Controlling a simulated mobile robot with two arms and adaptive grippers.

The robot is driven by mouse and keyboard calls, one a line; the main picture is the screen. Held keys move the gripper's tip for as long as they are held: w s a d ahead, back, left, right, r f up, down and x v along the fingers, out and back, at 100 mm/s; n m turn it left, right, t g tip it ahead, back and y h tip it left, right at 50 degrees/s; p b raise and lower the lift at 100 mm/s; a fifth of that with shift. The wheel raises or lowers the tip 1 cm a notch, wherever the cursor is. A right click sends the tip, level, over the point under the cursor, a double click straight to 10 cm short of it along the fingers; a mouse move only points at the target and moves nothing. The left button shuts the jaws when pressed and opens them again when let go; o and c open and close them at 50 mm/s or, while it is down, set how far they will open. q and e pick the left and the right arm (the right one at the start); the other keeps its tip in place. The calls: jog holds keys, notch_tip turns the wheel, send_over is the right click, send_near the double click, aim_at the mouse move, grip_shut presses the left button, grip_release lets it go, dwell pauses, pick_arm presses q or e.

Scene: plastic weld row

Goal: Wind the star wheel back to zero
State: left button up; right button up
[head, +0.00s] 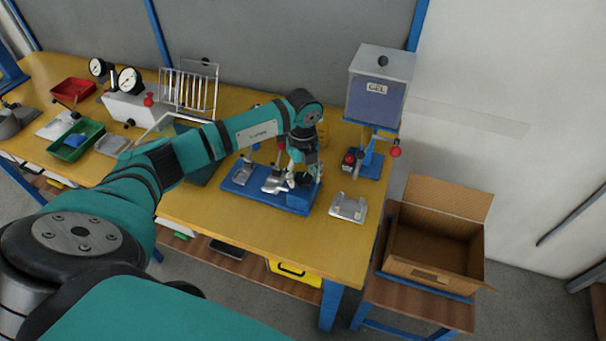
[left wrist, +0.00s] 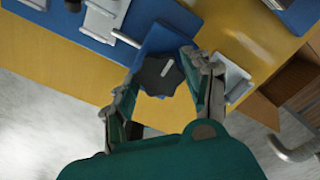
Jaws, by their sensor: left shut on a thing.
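The star wheel (left wrist: 158,75) is a dark lobed knob with a pale mark on its face, seen in the left wrist view. It sits by a blue block (left wrist: 170,42) at the end of a blue base plate (head: 262,196). My left gripper (head: 304,172) reaches down over that end of the plate in the head view. In the left wrist view my left gripper (left wrist: 163,80) has one finger on each side of the wheel and is shut on it. In the head view the gripper mostly hides the wheel. My right gripper is not in view.
A metal fixture (head: 348,207) lies right of the plate. A blue-grey GEL hopper (head: 377,95) on a stand rises behind it. Left along the yellow bench (head: 230,228) are a wire rack (head: 190,90), gauges (head: 130,80) and trays. An open cardboard box (head: 425,268) stands right.

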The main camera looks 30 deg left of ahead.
aim_at(303, 178)
pick_arm(q)
jog(key=o, duration=1.2)
jog(key=shift+c, duration=0.2)
notch_tip(303, 178, up, 12)
jog(key=shift+s+f, duration=0.1)
